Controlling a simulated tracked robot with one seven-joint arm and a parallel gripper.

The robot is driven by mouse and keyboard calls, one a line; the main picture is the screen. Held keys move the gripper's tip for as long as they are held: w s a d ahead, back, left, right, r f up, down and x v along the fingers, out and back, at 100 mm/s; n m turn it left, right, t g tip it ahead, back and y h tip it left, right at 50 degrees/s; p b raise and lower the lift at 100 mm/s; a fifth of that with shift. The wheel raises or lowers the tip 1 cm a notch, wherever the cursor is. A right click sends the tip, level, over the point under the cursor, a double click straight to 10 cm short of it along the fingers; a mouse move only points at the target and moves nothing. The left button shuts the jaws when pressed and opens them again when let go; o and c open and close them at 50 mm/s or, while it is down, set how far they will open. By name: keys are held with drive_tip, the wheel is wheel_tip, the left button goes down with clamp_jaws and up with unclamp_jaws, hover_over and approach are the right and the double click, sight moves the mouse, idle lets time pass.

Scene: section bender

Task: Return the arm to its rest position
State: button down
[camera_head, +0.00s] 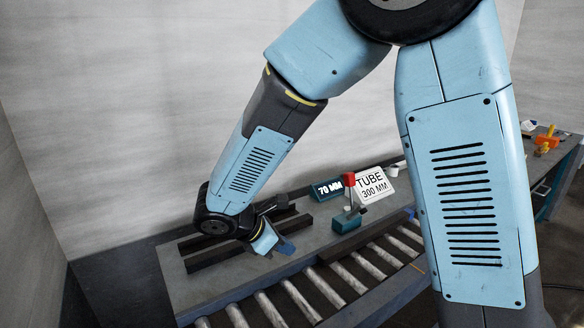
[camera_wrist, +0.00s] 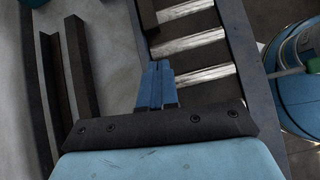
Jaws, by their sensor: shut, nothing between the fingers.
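My blue arm reaches from the top of the head view down to the left, over the grey workbench (camera_head: 190,289). My gripper (camera_head: 288,246) is at its lower end, low over the bench between the dark bars and the roller conveyor. In the wrist view my gripper (camera_wrist: 157,70) shows two blue fingers together, with nothing between them. The fingers point toward the edge of the conveyor. I cannot tell the exact height of the fingertips above the bench.
Dark bars (camera_head: 215,256) lie on the bench beside my gripper. A roller conveyor (camera_head: 300,300) runs along the front. A block with a red-topped lever (camera_head: 349,180), a "70 MM" sign (camera_head: 328,189) and a "TUBE 300 MM" sign (camera_head: 374,187) stand farther right. A pale wall is behind.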

drive_tip(key=s+d+r+m+g+y, duration=0.1)
drive_tip(key=s+d+r+m+y, duration=0.1)
drive_tip(key=d+r+m, duration=0.5)
drive_tip(key=s+d+r+m+g+y, duration=0.1)
drive_tip(key=d+r+m, duration=0.4)
drive_tip(key=d, duration=0.4)
drive_tip(key=s+d+r+m+t+y, duration=0.3)
drive_tip(key=s+d+r+m+y, duration=0.1)
drive_tip(key=s+d+r+m, duration=0.3)
drive_tip(key=shift+s+d+r+m, duration=0.2)
drive_tip(key=shift+s+d+m, duration=1.2)
drive_tip(key=shift+m, duration=0.8)
drive_tip(key=shift+s, duration=0.2)
